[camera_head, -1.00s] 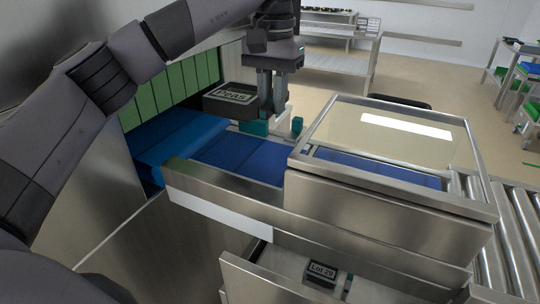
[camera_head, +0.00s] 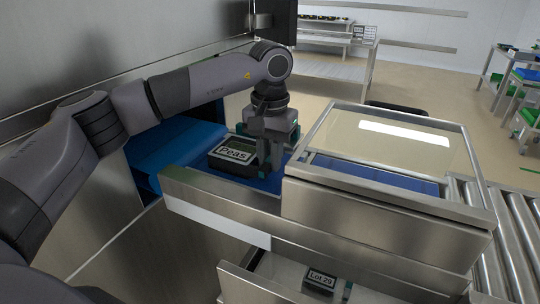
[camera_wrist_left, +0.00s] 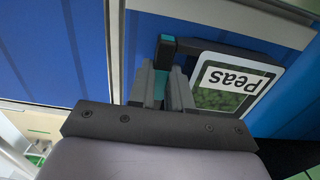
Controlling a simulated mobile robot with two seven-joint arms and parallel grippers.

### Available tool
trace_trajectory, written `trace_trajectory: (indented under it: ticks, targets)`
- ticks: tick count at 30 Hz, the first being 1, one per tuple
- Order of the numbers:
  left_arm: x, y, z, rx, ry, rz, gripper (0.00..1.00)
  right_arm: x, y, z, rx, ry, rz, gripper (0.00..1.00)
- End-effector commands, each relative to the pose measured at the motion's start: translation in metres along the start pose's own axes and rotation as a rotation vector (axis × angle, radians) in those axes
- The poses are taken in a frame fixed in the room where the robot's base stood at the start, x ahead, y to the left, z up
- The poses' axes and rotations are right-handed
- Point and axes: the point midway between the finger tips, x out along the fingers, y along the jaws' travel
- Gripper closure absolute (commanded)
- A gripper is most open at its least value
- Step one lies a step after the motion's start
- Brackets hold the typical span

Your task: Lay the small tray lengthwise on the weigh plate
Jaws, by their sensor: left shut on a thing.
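The small tray (camera_head: 232,156) is dark, with a white "Peas" label over green contents. My left gripper (camera_head: 268,168) is shut on its right end, low over the blue surface (camera_head: 190,145). The tray also shows in the left wrist view (camera_wrist_left: 225,100), to the right of my gripper's fingers (camera_wrist_left: 160,88), with its rim near the teal fingertip. I cannot tell whether the tray touches the surface or is slightly above it. The weigh plate cannot be told apart for certain from the blue belt sections. My right gripper is not in view.
A steel-framed clear cover (camera_head: 385,145) stands close to the right of my left gripper. A steel side rail (camera_head: 220,195) runs along the front. A roller conveyor (camera_head: 505,225) is at far right. A drawer below holds a "Lot 29" block (camera_head: 320,279).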

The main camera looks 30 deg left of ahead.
Motion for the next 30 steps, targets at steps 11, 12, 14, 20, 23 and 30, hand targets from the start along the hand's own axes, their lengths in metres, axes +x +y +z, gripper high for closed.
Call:
trace_trajectory:
  ticks: [11,12,14,20,23,30]
  targets:
    - [0.002,0.000,0.000,0.000,-0.001,0.000,0.56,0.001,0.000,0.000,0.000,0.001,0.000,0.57]
    - [0.002,0.000,0.000,0.000,-0.001,0.000,0.56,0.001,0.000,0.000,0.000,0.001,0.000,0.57]
    - [0.002,0.000,0.000,0.000,0.000,0.000,0.56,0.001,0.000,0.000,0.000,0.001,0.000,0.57]
    - [-0.013,0.001,-0.001,0.000,0.001,0.001,0.56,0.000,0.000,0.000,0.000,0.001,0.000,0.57]
    - [-0.032,0.001,-0.001,0.001,0.003,0.002,0.56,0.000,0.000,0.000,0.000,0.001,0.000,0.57]
    - [-0.085,0.001,-0.001,0.001,0.002,0.002,0.56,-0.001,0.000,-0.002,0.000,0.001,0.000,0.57]
